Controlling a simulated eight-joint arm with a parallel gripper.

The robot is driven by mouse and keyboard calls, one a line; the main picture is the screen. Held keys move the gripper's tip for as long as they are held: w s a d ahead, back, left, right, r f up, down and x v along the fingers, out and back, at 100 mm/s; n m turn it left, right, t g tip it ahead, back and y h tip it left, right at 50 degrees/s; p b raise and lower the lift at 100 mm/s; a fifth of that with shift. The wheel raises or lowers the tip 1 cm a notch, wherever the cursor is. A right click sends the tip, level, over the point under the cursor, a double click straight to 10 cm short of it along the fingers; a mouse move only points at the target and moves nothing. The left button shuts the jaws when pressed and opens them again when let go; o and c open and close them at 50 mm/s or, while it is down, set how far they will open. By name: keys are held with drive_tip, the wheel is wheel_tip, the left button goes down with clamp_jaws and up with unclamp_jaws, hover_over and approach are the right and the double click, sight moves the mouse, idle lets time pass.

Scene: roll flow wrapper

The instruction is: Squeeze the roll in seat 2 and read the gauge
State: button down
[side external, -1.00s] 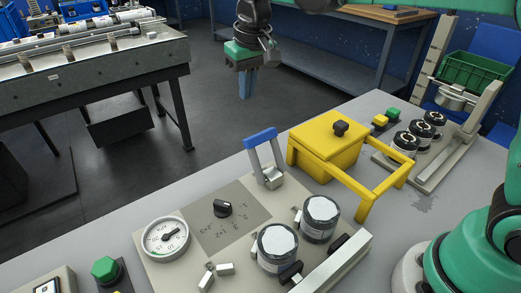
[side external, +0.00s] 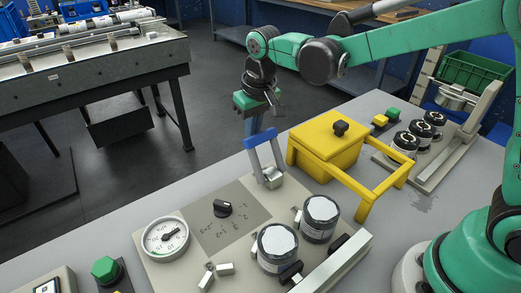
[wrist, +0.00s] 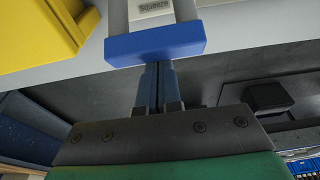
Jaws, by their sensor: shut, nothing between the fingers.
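Two white-topped rolls, a front one (side external: 278,243) and a rear one (side external: 320,210), stand upright in the panel's seats. I cannot read which is seat 2. The round white gauge (side external: 165,239) is at the panel's left; its reading is too small to tell. A black selector knob (side external: 222,208) sits on the grey plate. A lever with a blue handle (side external: 260,138) stands at the panel's back edge. My gripper (side external: 256,124) is shut and empty, just behind that handle; the handle (wrist: 155,43) also crosses in front of the fingertips (wrist: 157,75) in the wrist view. Contact is unclear.
A yellow box with a knobbed lid (side external: 325,145) and a yellow frame stands right of the lever. Several dark rolls (side external: 415,132) stand in a rack farther right. A green button (side external: 105,268) is at front left. Open floor lies behind the bench.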

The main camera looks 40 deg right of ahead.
sight(263, 139)
drive_tip(key=shift+s+r, duration=0.15)
drive_tip(key=shift+s, duration=0.1)
idle(0.3)
drive_tip(key=shift+s+r+t, duration=0.2)
drive_tip(key=shift+s+t, duration=0.25)
drive_tip(key=shift+t, duration=0.1)
drive_tip(key=shift+s+r+t, duration=0.2)
drive_tip(key=shift+s+t, duration=0.25)
drive_tip(key=shift+t, duration=0.1)
drive_tip(key=s+t, duration=0.3)
drive_tip(key=shift+s+r+t, duration=0.1)
drive_tip(key=shift+r+t, duration=0.2)
drive_tip(key=shift+r, duration=0.05)
drive_tip(key=shift+s+f+t, duration=0.2)
drive_tip(key=shift+s+t, duration=1.4)
drive_tip(key=shift+s, duration=0.45)
drive_tip(key=shift+s+f, duration=0.1)
drive_tip(key=shift+s, duration=0.05)
wheel_tip(263, 139, up, 9)
drive_tip(key=s, duration=0.2)
